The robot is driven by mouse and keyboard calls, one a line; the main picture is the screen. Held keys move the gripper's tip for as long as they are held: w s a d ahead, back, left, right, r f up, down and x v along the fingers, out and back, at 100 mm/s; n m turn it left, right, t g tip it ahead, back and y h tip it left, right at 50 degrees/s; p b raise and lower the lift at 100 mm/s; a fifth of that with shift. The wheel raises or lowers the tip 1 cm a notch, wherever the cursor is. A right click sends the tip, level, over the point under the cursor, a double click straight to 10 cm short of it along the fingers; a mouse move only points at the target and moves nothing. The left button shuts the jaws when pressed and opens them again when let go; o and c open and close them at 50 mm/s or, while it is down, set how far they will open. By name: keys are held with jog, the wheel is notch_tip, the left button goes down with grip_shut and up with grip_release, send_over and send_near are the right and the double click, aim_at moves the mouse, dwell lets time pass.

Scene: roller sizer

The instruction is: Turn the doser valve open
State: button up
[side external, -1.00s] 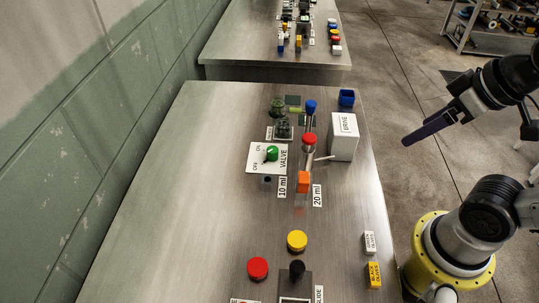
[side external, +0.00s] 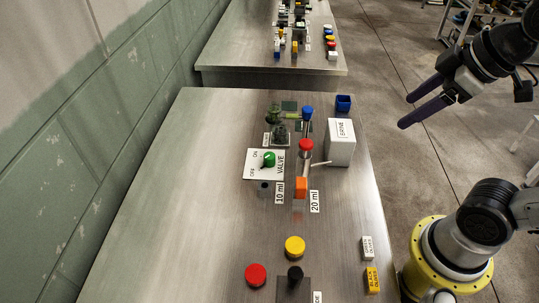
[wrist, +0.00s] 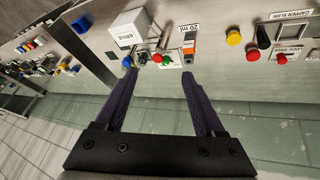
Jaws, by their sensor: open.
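The doser valve is a green knob (side external: 268,159) on a white plate (side external: 254,172) marked VALVE, ON and OFF, left of the middle of the table in the side view. The knob's black pointer is too small to read surely. In the wrist view the green knob (wrist: 166,58) shows small beyond the fingertips. My gripper (side external: 406,111) is open and empty, with two long dark purple fingers. It is up in the air off the right side of the table, well apart from the valve. It also shows in the wrist view (wrist: 156,80).
A white box marked BRINE (side external: 340,143) stands right of the valve, between it and my gripper. A red-topped part (side external: 306,146), an orange block (side external: 301,187) and a blue knob (side external: 307,112) are near the valve. Yellow (side external: 295,247) and red (side external: 256,275) buttons are in front.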

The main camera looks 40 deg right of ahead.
jog(key=w+a+r+n+g, duration=0.1)
jog(key=w+r+n, duration=0.3)
jog(key=w, duration=0.6)
jog(key=n+g, duration=0.5)
jog(key=n, duration=0.1)
send_over(269, 155)
notch_tip(269, 155, down, 20)
notch_tip(269, 155, down, 14)
jog(key=shift+s+r, duration=0.1)
jog(key=shift+r, duration=0.15)
grip_shut()
